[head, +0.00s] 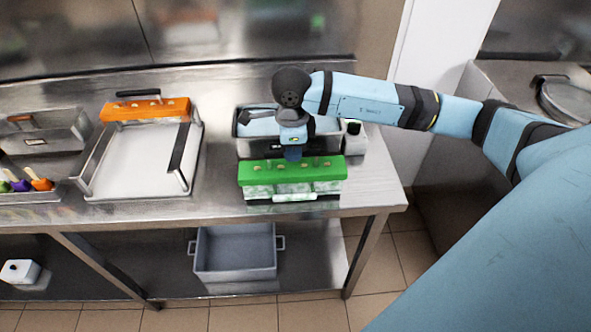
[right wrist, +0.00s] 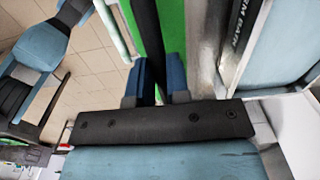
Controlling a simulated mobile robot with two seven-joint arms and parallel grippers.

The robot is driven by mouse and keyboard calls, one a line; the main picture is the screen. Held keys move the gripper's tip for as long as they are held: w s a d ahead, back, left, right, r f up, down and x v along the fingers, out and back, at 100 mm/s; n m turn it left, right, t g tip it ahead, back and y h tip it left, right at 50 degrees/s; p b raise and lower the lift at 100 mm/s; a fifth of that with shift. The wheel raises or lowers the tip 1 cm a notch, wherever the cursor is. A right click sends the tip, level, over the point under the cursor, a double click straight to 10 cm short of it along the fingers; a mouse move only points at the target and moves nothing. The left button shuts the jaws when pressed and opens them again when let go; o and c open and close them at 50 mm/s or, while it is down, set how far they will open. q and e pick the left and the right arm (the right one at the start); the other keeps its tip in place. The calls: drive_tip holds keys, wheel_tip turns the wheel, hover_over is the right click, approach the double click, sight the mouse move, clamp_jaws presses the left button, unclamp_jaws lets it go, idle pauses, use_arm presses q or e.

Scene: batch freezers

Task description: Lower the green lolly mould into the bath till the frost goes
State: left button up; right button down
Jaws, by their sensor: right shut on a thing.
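The green lolly mould (head: 291,170) has a green top with several lolly sticks and whitish, frosty-looking pockets below. In the head view it is just in front of the metal bath (head: 244,146), over the table's front edge. The bath holds bluish liquid, and my right arm hides part of it. My right gripper (head: 293,153) is shut on the mould's black handle. In the right wrist view the gripper's blue fingers (right wrist: 157,82) flank the handle, with the green top (right wrist: 173,35) beyond. The bath's lettered side (right wrist: 240,28) is at the right there. My left gripper is not in view.
A white bottle with a black cap (head: 353,138) stands right of the bath. Left are a shallow tray (head: 137,192) with black handles, an orange mould (head: 147,108) at its back, and coloured lollies (head: 40,184). A grey bin (head: 236,256) sits on the lower shelf.

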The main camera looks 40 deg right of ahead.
drive_tip(key=shift+r+p, duration=1.2)
drive_tip(key=shift+r, duration=1.75)
drive_tip(key=shift+r+p, duration=0.6)
drive_tip(key=shift+r, duration=0.75)
wheel_tip(320, 180, up, 4)
drive_tip(key=shift+f+p, duration=0.2)
drive_tip(key=shift+p, duration=0.5)
drive_tip(key=shift+w, duration=0.1)
drive_tip(key=w+d+b, duration=0.2)
drive_tip(key=w+d, duration=0.3)
drive_tip(key=w, duration=0.3)
drive_tip(key=w+d+b, duration=0.3)
drive_tip(key=w+d, duration=0.2)
drive_tip(key=w, duration=0.3)
drive_tip(key=shift+w+d+f, duration=0.15)
drive_tip(key=shift+w+f, duration=0.1)
drive_tip(key=shift+w, duration=0.15)
